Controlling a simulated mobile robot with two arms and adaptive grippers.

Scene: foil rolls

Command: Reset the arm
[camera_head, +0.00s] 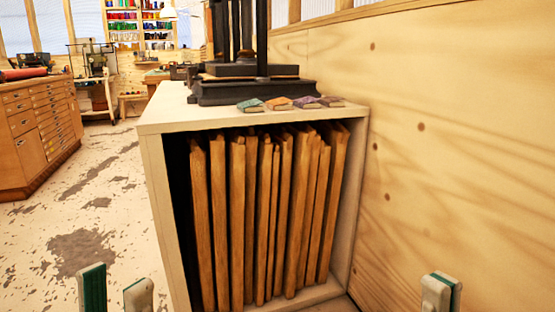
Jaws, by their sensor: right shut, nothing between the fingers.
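My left gripper (115,291) shows at the bottom left, in front of the floor. Its two fingertips stand apart, with nothing visible between them. My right gripper (440,292) shows at the bottom right, in front of the plywood wall. Its fingertips are together and hold nothing. Both grippers are low in the picture, one on each side of the cabinet (153,190), and neither appears to hold anything. The rest of both arms is out of view.
The cabinet holds several upright wooden boards (237,215). On its top stand a dark press (255,90) and several small coloured flat pieces (278,103). A plywood wall (460,130) closes the right side. Open floor (90,220) lies left, before a drawer chest (42,130).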

